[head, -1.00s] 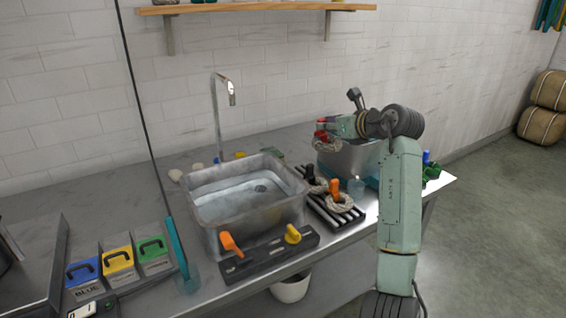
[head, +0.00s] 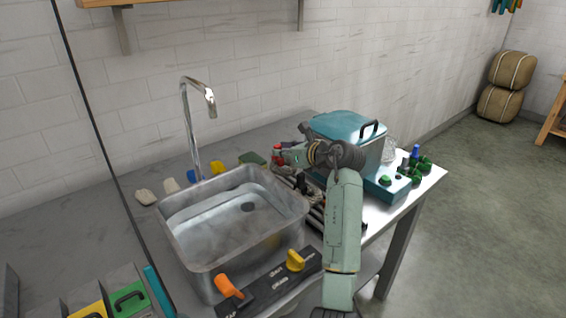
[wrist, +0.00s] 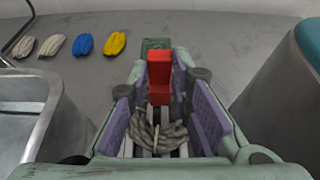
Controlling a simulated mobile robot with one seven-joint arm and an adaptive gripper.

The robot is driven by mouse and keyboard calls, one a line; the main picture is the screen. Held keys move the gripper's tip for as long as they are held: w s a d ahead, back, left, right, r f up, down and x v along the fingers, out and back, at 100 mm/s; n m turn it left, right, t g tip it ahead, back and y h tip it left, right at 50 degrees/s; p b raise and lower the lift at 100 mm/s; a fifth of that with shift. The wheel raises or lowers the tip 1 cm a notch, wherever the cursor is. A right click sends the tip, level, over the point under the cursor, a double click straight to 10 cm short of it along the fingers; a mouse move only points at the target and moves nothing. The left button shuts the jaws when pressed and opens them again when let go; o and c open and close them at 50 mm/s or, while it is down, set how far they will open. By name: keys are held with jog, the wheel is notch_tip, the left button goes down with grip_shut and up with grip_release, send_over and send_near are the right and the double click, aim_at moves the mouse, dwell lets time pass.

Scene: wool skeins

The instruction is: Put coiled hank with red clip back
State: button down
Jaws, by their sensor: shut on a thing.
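The coiled hank with its red clip is held in my gripper (wrist: 160,118). In the wrist view the red clip (wrist: 159,78) stands up between the purple finger pads, and the pale rope coil (wrist: 155,132) lies below it. In the head view the red clip (head: 277,153) shows at the end of my arm, right of the sink's back corner. My gripper is above the dark slatted rack (head: 316,216), which my arm partly hides. Whether the coil touches the slats is unclear.
The steel sink (head: 180,243) is left of my gripper. A teal-lidded box (head: 350,124) with a black handle stands close on the right. Yellow (wrist: 115,43), blue (wrist: 83,44) and pale skeins (wrist: 52,45) lie behind on the counter. Green-clipped items (head: 418,168) are at the right end.

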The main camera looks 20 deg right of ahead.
aim_at(284, 163)
jog(key=shift+f+p, duration=0.55)
jog(key=shift+f, duration=1.55)
jog(key=shift+f, duration=0.1)
jog(key=c, duration=1.5)
grip_release()
jog(key=shift+o, duration=0.2)
jog(key=b+v, duration=0.4)
jog(key=v, duration=0.7)
jog(key=shift+s+d+r, duration=0.2)
jog(key=shift+s+r, duration=0.1)
jog(key=shift+s, duration=0.15)
